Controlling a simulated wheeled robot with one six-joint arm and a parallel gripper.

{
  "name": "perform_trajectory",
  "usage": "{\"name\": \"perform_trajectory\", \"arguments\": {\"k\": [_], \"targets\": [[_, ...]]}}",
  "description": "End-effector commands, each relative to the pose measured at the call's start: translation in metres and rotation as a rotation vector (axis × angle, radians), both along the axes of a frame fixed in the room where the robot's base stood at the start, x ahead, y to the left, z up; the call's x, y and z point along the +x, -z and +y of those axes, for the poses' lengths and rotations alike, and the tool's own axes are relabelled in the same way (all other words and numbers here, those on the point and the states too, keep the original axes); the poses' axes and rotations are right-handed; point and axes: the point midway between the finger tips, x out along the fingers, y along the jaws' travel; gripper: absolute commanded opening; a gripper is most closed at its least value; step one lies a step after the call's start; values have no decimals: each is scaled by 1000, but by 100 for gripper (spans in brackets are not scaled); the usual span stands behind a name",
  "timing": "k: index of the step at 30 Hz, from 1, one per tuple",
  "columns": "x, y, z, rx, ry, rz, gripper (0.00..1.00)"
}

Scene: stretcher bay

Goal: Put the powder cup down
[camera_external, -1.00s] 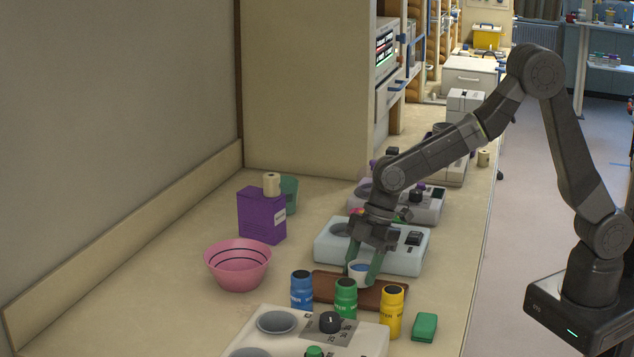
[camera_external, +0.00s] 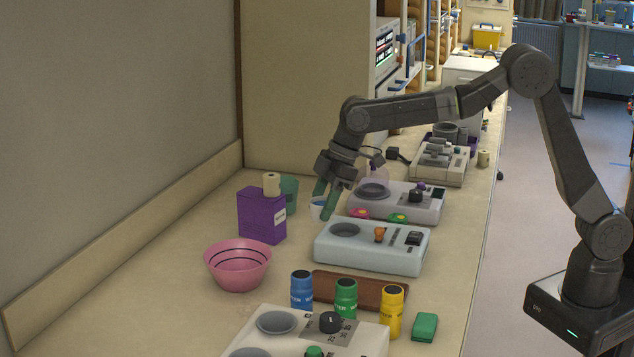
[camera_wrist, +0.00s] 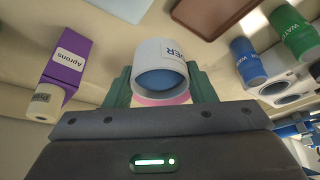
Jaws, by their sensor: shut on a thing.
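The powder cup (camera_wrist: 158,62) is small and white with blue content and a partly visible label. In the external view the cup (camera_external: 318,209) is held between the green fingers of my gripper (camera_external: 327,203). In the wrist view one finger of my gripper (camera_wrist: 160,88) is on each side of the cup. The cup is left of the white-grey devices, in front of a green container (camera_external: 289,192). I cannot tell whether its base touches the counter (camera_external: 180,262).
A purple box (camera_external: 262,215) and a pink bowl (camera_external: 238,268) stand on the left. A brown tray (camera_external: 360,290) lies empty behind blue (camera_external: 301,290), green (camera_external: 346,297) and yellow bottles (camera_external: 392,311). A pale device (camera_external: 370,250) is nearer, right of the cup. Counter between bowl and device is clear.

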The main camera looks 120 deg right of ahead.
Motion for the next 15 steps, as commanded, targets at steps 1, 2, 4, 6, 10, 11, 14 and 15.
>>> {"name": "perform_trajectory", "arguments": {"k": [1,2,4,6,10,11,14,15], "targets": [[2,-4,-31,-1,74,1,28],[3,-4,-48,-1,115,1,28],[2,-6,-86,0,208,1,28],[-2,-6,-123,0,295,1,28],[-15,-4,-182,1,432,1,28],[-20,-3,-195,0,461,2,28],[-36,0,-238,0,566,1,28],[-45,1,-257,-1,614,0,28]]}}
